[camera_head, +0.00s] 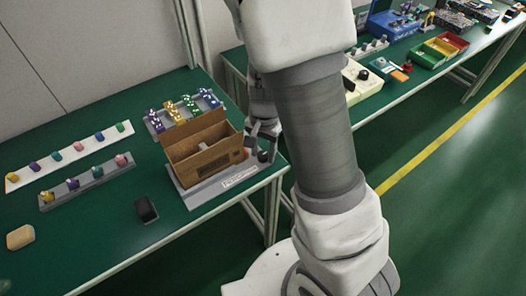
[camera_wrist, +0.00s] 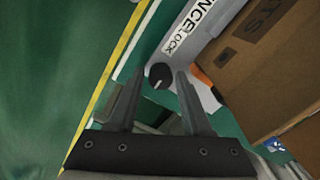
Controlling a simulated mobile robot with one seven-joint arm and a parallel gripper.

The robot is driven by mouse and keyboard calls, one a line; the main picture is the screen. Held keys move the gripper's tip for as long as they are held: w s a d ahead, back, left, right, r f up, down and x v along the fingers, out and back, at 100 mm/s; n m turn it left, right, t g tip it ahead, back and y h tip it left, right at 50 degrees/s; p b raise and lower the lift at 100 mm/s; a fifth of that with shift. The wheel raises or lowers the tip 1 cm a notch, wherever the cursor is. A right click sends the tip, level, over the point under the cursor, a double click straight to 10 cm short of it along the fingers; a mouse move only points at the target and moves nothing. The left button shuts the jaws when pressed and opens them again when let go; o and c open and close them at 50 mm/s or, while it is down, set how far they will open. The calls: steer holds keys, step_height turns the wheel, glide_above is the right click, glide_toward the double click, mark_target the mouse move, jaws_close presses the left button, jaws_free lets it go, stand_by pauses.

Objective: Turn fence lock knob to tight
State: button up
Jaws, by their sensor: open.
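The fence lock knob (camera_wrist: 160,75) is a small dark round knob with a light pointer line, beside a white label reading "NCE LOCK" (camera_wrist: 187,28) in the wrist view. In the head view the dark knob (camera_head: 263,156) sits at the right end of the grey fixture (camera_head: 206,192), near the table edge. My gripper (camera_wrist: 158,78) is open, with its two fingers on either side of the knob in the picture. I cannot tell whether they touch it. In the head view my gripper (camera_head: 264,130) is over the fixture's right end, partly behind my arm.
An open cardboard box (camera_head: 205,155) stands on the fixture, close to my gripper; its wall (camera_wrist: 265,60) fills the wrist view's right. Racks of coloured pieces (camera_head: 87,180) and a black object (camera_head: 146,210) lie to the left. A second table with bins (camera_head: 435,52) stands behind.

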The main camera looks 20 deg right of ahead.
mark_target(264, 155)
jaws_close()
steer(key=m+p, duration=0.2)
steer(key=shift+r+m+p, duration=0.25)
steer(key=shift+m+p, duration=0.05)
steer(key=shift+f+m+p, duration=0.2)
steer(key=shift+m+p, duration=0.35)
steer(key=shift+m, duration=0.55)
jaws_free()
step_height(264, 155, up, 17)
steer(key=p, duration=0.6)
steer(key=shift+r, duration=0.2)
